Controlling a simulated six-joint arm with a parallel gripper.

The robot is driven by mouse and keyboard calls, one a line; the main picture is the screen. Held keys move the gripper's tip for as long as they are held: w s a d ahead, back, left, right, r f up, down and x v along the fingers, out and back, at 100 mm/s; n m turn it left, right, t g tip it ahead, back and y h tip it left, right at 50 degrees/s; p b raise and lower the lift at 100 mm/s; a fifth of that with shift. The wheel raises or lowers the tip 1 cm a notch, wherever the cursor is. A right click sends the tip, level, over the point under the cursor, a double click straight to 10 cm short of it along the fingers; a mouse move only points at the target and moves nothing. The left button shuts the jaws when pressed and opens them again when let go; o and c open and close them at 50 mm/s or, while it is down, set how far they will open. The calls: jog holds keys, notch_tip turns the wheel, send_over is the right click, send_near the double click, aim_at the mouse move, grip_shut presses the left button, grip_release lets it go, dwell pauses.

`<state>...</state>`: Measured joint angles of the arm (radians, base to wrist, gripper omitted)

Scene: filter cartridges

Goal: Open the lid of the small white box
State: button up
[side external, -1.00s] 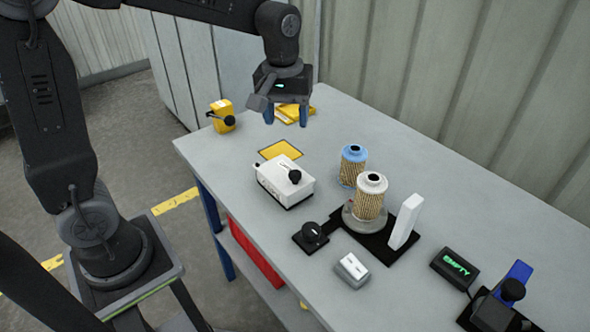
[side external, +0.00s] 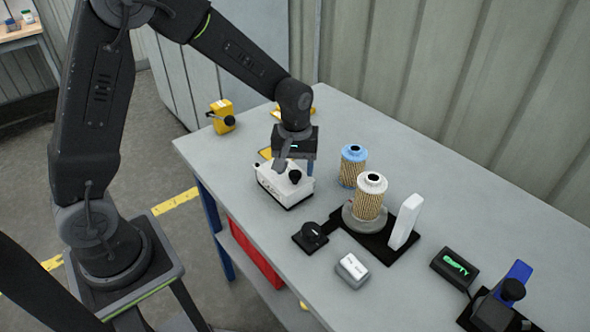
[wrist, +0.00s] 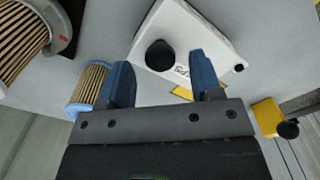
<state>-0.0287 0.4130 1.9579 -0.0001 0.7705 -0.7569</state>
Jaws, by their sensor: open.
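The small white box (side external: 284,192) stands on the grey table, with a round black knob (side external: 294,176) on its lid. The lid looks shut. My gripper (side external: 295,168) is directly above and behind the box, pointing down and hiding part of its top. In the wrist view, the white box (wrist: 190,32) lies beyond the fingertips, with dark lettering on it. Its black knob (wrist: 160,55) appears between the two blue fingers of my gripper (wrist: 162,76). The fingers are spread and empty. Contact with the box cannot be told.
A blue-topped filter cartridge (side external: 353,165) stands close right of the box, and a white-topped one (side external: 370,197) on a round holder. A black dial (side external: 312,234) and a small grey box (side external: 352,269) are in front. A yellow device (side external: 222,114) is at the far left.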

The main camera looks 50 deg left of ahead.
jog(key=shift+f, duration=0.8)
jog(key=shift+c, duration=0.2)
grip_shut()
